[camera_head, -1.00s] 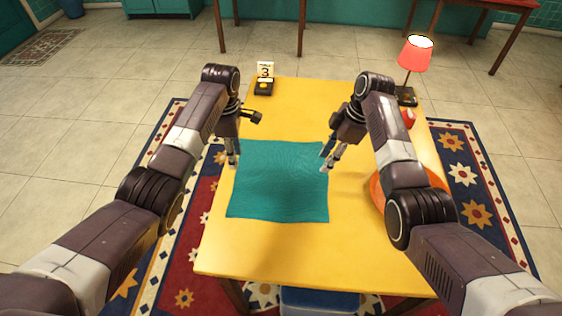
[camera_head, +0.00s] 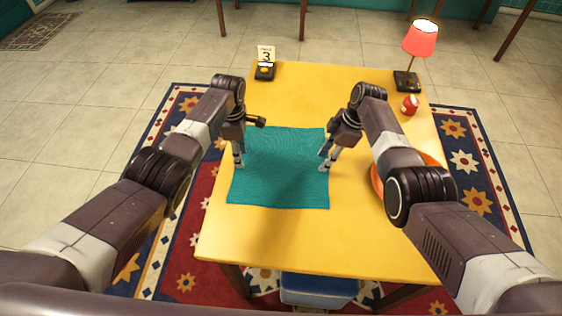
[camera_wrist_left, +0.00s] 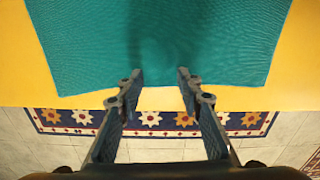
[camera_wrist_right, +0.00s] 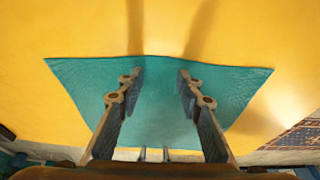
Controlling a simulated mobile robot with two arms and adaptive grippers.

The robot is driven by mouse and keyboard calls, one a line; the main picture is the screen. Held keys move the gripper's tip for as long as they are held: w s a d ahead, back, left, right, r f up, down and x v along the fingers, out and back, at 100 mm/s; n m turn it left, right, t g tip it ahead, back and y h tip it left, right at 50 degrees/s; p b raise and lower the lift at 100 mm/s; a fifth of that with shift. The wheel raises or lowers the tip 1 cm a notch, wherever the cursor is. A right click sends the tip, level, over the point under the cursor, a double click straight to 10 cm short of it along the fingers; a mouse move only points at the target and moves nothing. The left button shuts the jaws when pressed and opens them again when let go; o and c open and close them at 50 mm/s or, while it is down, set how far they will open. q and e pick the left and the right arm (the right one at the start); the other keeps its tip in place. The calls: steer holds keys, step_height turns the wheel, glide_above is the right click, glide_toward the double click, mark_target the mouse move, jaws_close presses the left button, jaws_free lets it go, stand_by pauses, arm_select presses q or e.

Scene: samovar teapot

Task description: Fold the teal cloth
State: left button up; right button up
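The teal cloth (camera_head: 280,185) lies flat and spread out on the yellow table. It also shows in the left wrist view (camera_wrist_left: 230,40) and the right wrist view (camera_wrist_right: 85,80). My left gripper (camera_head: 239,163) is over the cloth's left edge in the head view, its two fingers apart and empty. In the left wrist view its fingertips (camera_wrist_left: 161,76) are at a cloth edge. My right gripper (camera_head: 325,162) is at the cloth's right edge, also open and empty. Its fingertips (camera_wrist_right: 161,70) are near a cloth edge in the right wrist view. I cannot tell whether either touches the cloth.
The yellow table (camera_head: 290,245) is bare in front of the cloth. A red lamp (camera_head: 421,40) and a small red object (camera_head: 410,104) stand at the far right. An orange round thing (camera_head: 377,182) is partly behind my right arm. A number 3 card (camera_head: 265,56) is at the far left.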

arm_select(q)
steer(key=shift+f, duration=0.25)
arm_select(e)
steer(key=shift+f, duration=0.15)
stand_by(0.3)
arm_select(q)
steer(key=shift+c, duration=1)
arm_select(e)
steer(key=shift+c, duration=1)
arm_select(q)
steer(key=shift+f, duration=0.15)
jaws_close()
arm_select(e)
steer(key=shift+f, duration=0.15)
jaws_close()
arm_select(q)
steer(key=shift+s, duration=0.15)
arm_select(e)
steer(key=shift+s, duration=0.1)
